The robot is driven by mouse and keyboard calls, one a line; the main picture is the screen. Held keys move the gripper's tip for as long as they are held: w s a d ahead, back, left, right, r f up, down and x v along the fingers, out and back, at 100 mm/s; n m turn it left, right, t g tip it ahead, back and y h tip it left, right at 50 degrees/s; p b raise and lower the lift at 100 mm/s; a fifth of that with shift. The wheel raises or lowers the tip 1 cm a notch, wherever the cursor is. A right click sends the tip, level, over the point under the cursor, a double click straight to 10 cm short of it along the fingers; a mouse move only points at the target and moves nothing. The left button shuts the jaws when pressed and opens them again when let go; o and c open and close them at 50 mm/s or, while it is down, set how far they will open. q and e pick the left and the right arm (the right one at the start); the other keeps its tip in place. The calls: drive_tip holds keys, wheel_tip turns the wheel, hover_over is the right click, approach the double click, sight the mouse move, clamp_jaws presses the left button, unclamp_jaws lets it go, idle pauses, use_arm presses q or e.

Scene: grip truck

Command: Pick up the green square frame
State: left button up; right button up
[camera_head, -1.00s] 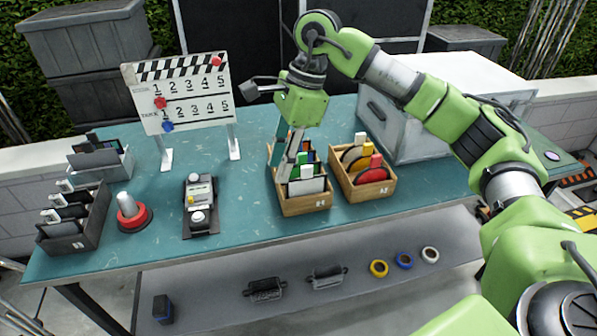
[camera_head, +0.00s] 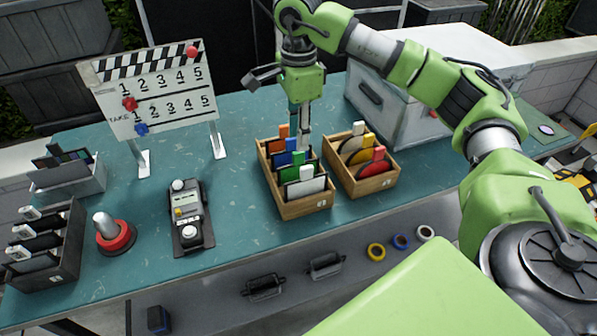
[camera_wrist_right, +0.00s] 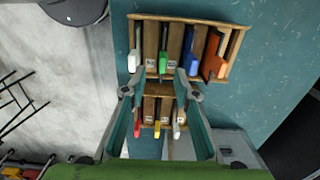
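The green square frame (camera_head: 292,172) stands upright in the left wooden box (camera_head: 306,209), between a white square at the front and a blue one behind. It also shows in the right wrist view (camera_wrist_right: 163,62), with its green tab up. My right gripper (camera_head: 299,132) is at the back right edge of that box, fingers pointing down. In the right wrist view its two fingers (camera_wrist_right: 157,84) are apart with nothing between them, near the green tab but not visibly touching it. My left gripper is not in view.
A second wooden box (camera_head: 374,187) with round pieces in white, yellow and red stands close on the right. A clapperboard (camera_head: 160,92), a handheld device (camera_head: 188,215) and a red-based knob (camera_head: 115,236) are to the left. A large grey case (camera_head: 400,110) stands behind right.

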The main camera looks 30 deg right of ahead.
drive_tip(key=shift+f, duration=0.55)
drive_tip(key=shift+w+f, duration=0.15)
drive_tip(key=shift+f, duration=0.05)
drive_tip(key=f+p, duration=0.2)
drive_tip(key=f, duration=0.2)
drive_tip(key=shift+d+f, duration=0.1)
drive_tip(key=shift+d, duration=0.1)
drive_tip(key=shift+w+f, duration=0.1)
drive_tip(key=shift+f, duration=0.45)
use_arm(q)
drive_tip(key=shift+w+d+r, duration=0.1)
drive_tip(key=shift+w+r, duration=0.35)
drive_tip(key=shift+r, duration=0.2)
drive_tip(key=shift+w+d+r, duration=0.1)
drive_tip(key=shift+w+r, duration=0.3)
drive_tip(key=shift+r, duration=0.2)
use_arm(e)
clamp_jaws()
